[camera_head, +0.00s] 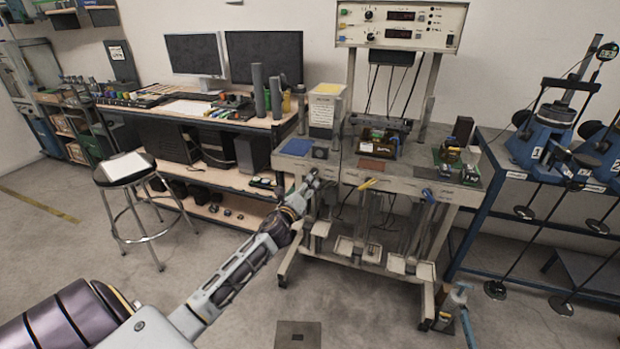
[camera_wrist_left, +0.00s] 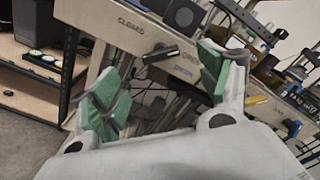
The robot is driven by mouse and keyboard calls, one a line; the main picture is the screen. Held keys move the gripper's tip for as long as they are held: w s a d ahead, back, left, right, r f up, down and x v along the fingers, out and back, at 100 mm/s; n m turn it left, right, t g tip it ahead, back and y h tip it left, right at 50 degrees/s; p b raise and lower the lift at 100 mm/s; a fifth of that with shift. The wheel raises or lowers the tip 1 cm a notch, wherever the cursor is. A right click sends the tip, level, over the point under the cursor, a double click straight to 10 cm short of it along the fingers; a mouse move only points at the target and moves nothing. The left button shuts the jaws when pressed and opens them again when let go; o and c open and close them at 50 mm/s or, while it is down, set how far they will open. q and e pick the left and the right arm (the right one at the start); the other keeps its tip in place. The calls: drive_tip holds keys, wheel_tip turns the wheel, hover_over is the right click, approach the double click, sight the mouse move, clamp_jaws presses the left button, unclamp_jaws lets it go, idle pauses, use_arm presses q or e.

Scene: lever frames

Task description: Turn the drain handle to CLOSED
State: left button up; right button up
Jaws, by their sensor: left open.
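A short black handle (camera_wrist_left: 160,54) sits on the front rail of the bench (camera_wrist_left: 110,55) in the left wrist view. It lies between a CLOSED marking on its left and another marking, apparently OPEN, on its right. It points toward the right finger. I cannot read a drain label for certain. My left gripper (camera_wrist_left: 158,78) is open, with green-padded fingers on either side of the handle and nothing held. In the head view my left gripper (camera_head: 308,184) is at the bench's left front edge and hides the black handle. My right gripper is out of view.
A yellow handle (camera_head: 367,184) and a blue handle (camera_head: 428,195) are farther right along the same rail. A stool (camera_head: 128,180) stands left, and a blue rack (camera_head: 500,222) stands right. Open floor lies in front.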

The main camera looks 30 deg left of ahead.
sight(313, 173)
use_arm(q)
drive_tip(key=x, duration=0.7)
drive_tip(key=shift+w, duration=0.3)
idle(0.3)
drive_tip(key=shift+c, duration=0.3)
drive_tip(key=c, duration=1)
